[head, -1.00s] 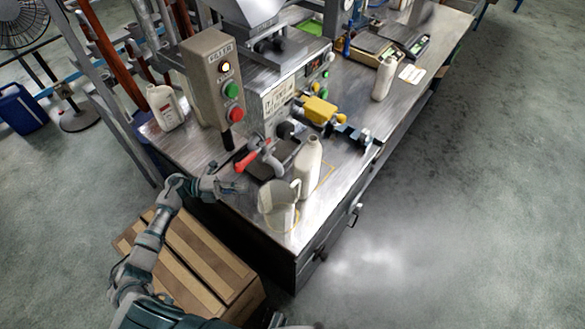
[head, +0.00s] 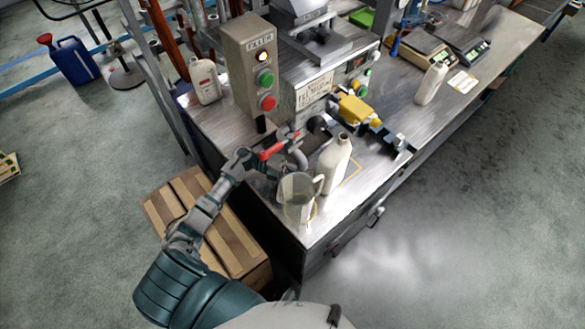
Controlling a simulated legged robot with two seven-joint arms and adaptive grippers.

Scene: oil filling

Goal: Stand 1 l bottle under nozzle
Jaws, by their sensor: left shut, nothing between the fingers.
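A tall off-white bottle (head: 335,168) stands upright and uncapped near the front corner of the steel bench, to the right of the grey bent nozzle (head: 299,156). The nozzle has a red lever (head: 273,149) beside it. A translucent measuring jug (head: 296,200) stands in front of the bottle, nearer the bench edge. My left gripper (head: 272,173) is shut and empty, just left of the jug and below the red lever. Its fingertips are small and partly lost against the dark area there. My right gripper is out of view.
A control box (head: 250,75) with green and red buttons stands behind the nozzle. A yellow clamp-like device (head: 355,109) is right of it. Another white bottle (head: 431,84) and scales (head: 420,47) stand farther along. A cardboard box (head: 222,222) lies below the bench.

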